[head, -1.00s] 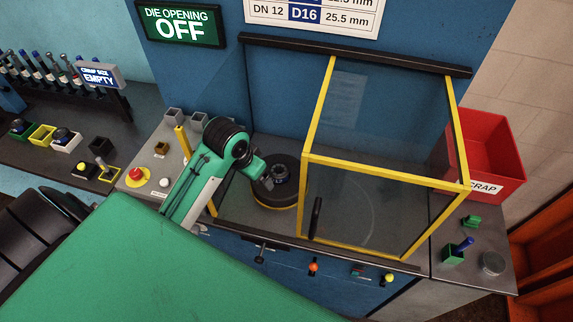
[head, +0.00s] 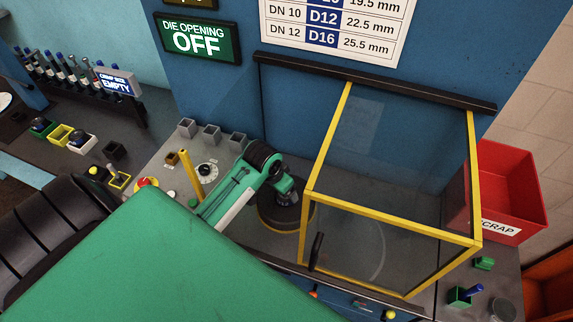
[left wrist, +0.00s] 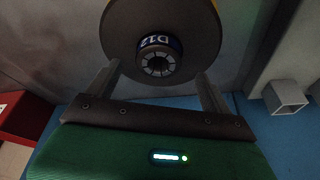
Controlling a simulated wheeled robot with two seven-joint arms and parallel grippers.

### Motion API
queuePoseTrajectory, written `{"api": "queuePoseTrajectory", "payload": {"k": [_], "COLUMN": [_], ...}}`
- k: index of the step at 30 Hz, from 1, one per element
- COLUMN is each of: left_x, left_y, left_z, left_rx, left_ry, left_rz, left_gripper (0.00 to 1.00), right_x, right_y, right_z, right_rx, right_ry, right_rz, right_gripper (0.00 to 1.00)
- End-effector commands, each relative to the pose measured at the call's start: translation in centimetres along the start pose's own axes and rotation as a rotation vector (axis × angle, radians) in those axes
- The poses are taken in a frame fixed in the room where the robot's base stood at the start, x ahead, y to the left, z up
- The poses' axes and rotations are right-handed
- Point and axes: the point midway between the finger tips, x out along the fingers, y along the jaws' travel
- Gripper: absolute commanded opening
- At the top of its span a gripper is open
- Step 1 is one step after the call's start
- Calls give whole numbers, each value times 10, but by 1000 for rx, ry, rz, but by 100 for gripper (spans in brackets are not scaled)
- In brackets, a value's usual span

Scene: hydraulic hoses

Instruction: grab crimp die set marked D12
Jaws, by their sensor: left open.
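The crimp die set marked D12 (left wrist: 157,60) is a dark ring of segments with a blue band and white lettering. It sits in the middle of a round dark pedestal (left wrist: 122,28), whose yellow lower edge shows in the head view (head: 276,230). My left gripper (left wrist: 158,74) is open, with one finger on each side of the die set in the left wrist view; I see no clear contact. In the head view my left gripper (head: 284,186) is over the pedestal and largely hides the die set. My right gripper is not in view.
A yellow-framed clear guard (head: 392,222) stands just right of the pedestal. A yellow post (head: 189,166) and a dial (head: 206,172) are left of my arm. Three grey square holders (head: 211,134) are behind. A red scrap bin (head: 510,195) is far right.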

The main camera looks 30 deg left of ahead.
Motion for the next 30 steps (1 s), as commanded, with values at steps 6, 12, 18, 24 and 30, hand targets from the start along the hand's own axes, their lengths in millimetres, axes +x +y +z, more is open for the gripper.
{"api": "queuePoseTrajectory", "payload": {"k": [6,12,18,24,30], "left_x": [19,43,50,50,50], "left_y": [1,1,1,1,1], "left_z": [-5,-6,-5,-5,-5], "left_rx": [-1,-1,0,0,0], "left_ry": [-2,-1,0,0,0], "left_rz": [2,1,0,0,0], "left_gripper": [84,84,84,72,33], "right_x": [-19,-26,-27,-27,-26], "right_y": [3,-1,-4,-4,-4], "right_z": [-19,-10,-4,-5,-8], "right_rx": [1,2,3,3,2], "right_ry": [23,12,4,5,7], "right_rz": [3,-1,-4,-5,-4], "right_gripper": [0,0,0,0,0]}}
